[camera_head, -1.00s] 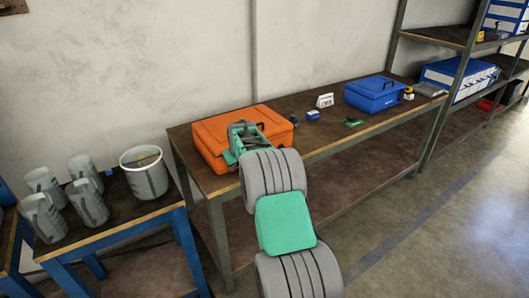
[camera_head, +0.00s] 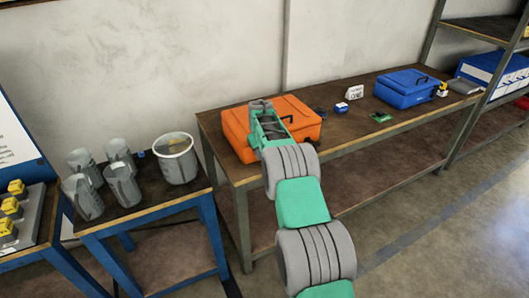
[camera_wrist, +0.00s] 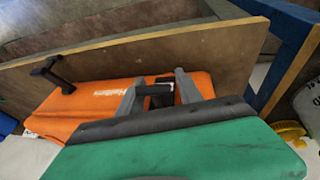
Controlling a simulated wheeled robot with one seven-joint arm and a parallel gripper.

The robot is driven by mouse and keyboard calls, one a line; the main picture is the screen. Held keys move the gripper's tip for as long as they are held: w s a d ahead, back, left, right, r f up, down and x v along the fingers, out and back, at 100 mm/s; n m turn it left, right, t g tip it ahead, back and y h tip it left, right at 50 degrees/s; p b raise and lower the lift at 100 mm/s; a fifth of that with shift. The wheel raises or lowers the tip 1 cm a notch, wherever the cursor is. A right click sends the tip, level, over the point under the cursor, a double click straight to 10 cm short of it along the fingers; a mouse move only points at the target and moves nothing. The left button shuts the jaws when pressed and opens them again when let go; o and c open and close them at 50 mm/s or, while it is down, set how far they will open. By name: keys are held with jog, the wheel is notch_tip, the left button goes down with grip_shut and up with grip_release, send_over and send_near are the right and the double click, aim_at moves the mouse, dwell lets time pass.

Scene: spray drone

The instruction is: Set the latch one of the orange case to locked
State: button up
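The orange case (camera_head: 299,116) lies shut near the left end of the brown workbench, and my gripper (camera_head: 262,104) is over its left part. In the wrist view the case (camera_wrist: 95,98) shows its front edge, with a black handle (camera_wrist: 52,76) at left. A dark latch (camera_wrist: 160,92) on the case shows between the two grey fingers of my gripper (camera_wrist: 158,94). The fingers are apart. I cannot tell whether they touch the latch, or its exact setting.
A blue case (camera_head: 405,93), a small white sign (camera_head: 354,92) and small parts stand to the right on the workbench (camera_head: 345,122). A blue-legged table (camera_head: 143,208) with grey jugs (camera_head: 122,186) and a bucket (camera_head: 176,160) is at left, close to the bench.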

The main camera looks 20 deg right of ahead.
jog(key=shift+o, duration=1.3)
jog(key=shift+r, duration=0.1)
jog(key=b+v, duration=0.1)
jog(key=v, duration=0.6)
jog(key=shift+s+r, duration=0.1)
jog(key=shift+r, duration=0.3)
jog(key=s+a+r+y, duration=0.1)
jog(key=s+a+r, duration=0.4)
jog(key=s, duration=0.4)
jog(key=s+a+r, duration=0.4)
jog(key=s+r, duration=0.1)
jog(key=s, duration=0.4)
jog(key=s+a+f, duration=0.3)
jog(key=s, duration=0.7)
jog(key=s+a+f+m, duration=0.1)
jog(key=s+a+f, duration=0.2)
jog(key=s, duration=0.8)
jog(key=shift+y, duration=0.4)
